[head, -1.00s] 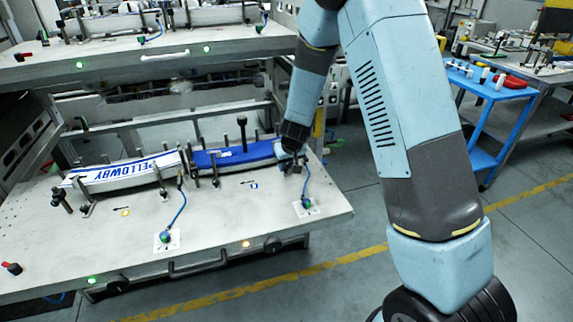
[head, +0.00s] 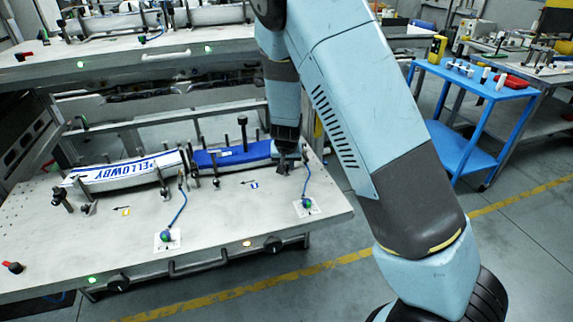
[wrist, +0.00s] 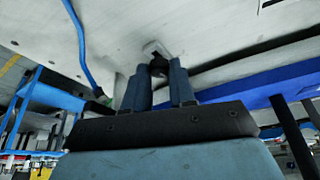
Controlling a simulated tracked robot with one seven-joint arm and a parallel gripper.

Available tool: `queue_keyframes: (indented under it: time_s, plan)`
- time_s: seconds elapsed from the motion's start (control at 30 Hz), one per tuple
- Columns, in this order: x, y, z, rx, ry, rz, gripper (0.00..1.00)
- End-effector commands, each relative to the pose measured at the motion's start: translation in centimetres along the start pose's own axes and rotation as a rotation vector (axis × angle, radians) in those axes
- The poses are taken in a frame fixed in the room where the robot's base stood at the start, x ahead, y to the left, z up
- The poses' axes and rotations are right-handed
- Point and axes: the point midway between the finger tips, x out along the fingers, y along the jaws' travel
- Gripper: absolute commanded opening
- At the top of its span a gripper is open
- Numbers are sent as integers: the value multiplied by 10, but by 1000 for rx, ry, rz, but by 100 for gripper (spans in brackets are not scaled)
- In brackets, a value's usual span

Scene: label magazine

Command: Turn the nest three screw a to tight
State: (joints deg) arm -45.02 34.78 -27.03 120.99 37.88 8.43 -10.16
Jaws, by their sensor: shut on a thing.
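My gripper (head: 284,168) points down at the right end of the blue label stack (head: 233,155) on the pulled-out lower drawer. In the wrist view my gripper (wrist: 165,85) has its two fingers on either side of a small dark screw head (wrist: 158,68), shut on it. The screw stands by a pale fitting on the grey plate (wrist: 215,30). In the head view the screw is hidden behind the fingers. The blue stack also shows in the wrist view (wrist: 245,103), to the right of the fingers.
A white label stack (head: 125,171) with blue lettering lies to the left. Dark posts, such as a tall one (head: 243,132), stand along both stacks. A blue cable (head: 307,180) rises from a sensor (head: 306,203) close to my gripper. An upper drawer (head: 140,58) overhangs behind.

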Motion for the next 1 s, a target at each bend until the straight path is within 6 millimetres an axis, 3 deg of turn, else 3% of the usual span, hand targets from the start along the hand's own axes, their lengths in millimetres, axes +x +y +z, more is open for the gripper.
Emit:
queue_keyframes:
  time_s: [0.47, 1.0]
  plan:
    - [0, -2, 0, 157, 0, 65, 0]
    - [0, -2, 0, 179, 0, 73, 0]
